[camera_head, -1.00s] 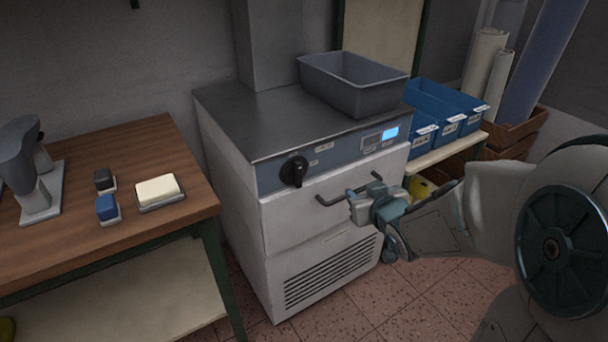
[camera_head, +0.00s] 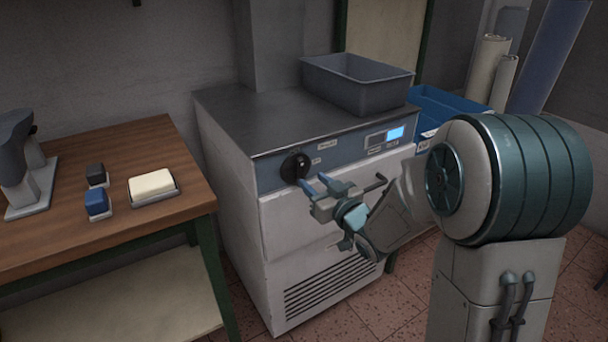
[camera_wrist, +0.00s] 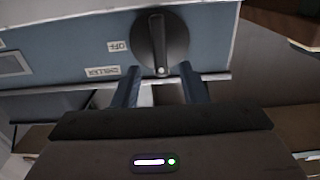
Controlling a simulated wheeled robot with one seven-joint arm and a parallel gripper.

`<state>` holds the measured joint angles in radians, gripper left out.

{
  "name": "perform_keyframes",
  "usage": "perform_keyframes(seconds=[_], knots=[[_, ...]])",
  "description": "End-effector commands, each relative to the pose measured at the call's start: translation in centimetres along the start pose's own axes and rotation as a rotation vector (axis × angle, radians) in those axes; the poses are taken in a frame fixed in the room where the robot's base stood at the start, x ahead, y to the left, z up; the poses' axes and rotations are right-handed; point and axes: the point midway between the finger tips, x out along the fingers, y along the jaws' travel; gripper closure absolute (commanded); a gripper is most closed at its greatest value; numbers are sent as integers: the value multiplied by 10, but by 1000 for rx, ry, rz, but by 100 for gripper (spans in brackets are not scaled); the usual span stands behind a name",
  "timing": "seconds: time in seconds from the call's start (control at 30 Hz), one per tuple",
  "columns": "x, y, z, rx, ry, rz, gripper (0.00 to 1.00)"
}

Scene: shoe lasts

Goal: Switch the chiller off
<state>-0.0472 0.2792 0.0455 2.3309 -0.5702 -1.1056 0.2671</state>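The chiller (camera_head: 290,235) is a pale cabinet with a steel top and a blue-grey control panel. Its black rotary knob (camera_head: 295,167) is at the panel's left end. In the wrist view the knob (camera_wrist: 160,44) shows a light pointer line, and an OFF label (camera_wrist: 117,46) and a CHILLER label (camera_wrist: 102,72) lie to its left, upside down. My gripper (camera_head: 316,185) is open, with its blue fingertips just short of the knob, at its lower right. In the wrist view the two fingers (camera_wrist: 160,88) stand apart, with the knob beyond and between them.
A lit blue display (camera_head: 396,133) is on the panel's right. A grey bin (camera_head: 357,88) sits on the chiller top. A handle (camera_head: 375,183) sticks out from the front beside my gripper. A wooden table (camera_head: 110,215) with small blocks stands at left.

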Motion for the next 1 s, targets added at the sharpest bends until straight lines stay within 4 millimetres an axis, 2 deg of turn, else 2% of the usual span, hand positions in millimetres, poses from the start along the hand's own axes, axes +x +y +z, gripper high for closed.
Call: perform_keyframes(seconds=[0.1,0.3,0.47,0.7,0.73,0.8,0.87,1.0], knots=[[24,-1,1,0,0,-3,61],[49,0,0,0,0,-1,61],[56,0,0,0,0,0,61],[57,0,0,0,-1,0,61],[56,0,0,0,-1,0,66],[56,0,0,0,-1,0,86],[56,0,0,0,-1,0,100],[56,0,0,0,-1,0,100]])
